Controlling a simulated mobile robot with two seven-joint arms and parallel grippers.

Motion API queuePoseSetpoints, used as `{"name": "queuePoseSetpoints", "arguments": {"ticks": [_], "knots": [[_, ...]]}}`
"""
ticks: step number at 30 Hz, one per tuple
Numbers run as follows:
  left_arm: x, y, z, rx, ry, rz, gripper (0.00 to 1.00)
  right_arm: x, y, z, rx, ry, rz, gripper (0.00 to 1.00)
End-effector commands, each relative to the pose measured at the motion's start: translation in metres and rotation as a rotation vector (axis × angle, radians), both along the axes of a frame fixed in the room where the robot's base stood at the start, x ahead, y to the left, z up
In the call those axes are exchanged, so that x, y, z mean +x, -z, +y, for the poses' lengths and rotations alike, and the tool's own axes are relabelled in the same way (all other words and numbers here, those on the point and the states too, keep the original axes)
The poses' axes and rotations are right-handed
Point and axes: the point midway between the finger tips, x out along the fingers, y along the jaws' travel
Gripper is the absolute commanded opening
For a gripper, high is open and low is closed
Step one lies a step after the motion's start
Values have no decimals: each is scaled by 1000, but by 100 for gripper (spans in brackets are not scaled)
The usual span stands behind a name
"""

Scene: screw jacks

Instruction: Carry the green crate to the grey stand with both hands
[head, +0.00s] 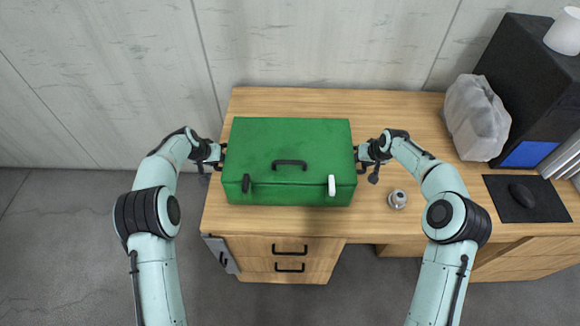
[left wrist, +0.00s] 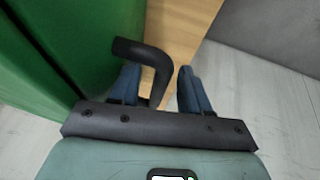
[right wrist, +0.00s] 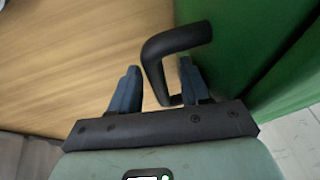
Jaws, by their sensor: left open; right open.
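The green crate (head: 270,150) sits closed on the wooden desk, with a black handle on its lid and latches on its front. My left gripper (head: 222,155) is at the crate's left side. In the left wrist view its open fingers (left wrist: 162,88) stand on either side of the dark side handle (left wrist: 150,55). My right gripper (head: 357,155) is at the crate's right side. In the right wrist view its open fingers (right wrist: 160,85) stand on either side of the other side handle (right wrist: 165,50). No grey stand can be made out for certain.
The wooden desk (head: 400,110) has drawers below its front. Right of the crate are a small round metallic item (head: 397,199), a pale bag-like object (head: 476,118), a black box (head: 525,75), and a dark mat (head: 500,200) with a mouse. A wall stands behind.

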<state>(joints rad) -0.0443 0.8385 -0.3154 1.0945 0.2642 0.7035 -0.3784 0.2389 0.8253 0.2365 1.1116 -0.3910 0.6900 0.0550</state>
Motion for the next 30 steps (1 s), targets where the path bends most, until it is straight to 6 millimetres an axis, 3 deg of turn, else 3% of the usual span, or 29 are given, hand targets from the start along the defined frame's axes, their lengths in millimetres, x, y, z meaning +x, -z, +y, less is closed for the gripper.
{"name": "queuePoseSetpoints", "arguments": {"ticks": [1, 5, 30], "knots": [[0, 0, 0, 0, 0, 0, 43, 0, 0, 0, 0, 0, 0, 43], [0, 0, 0, 0, 0, 0, 1, 0, 0, 0, 0, 0, 1, 1], [0, 0, 0, 0, 0, 0, 0, 0, 0, 0, 0, 0, 2, 0]]}}
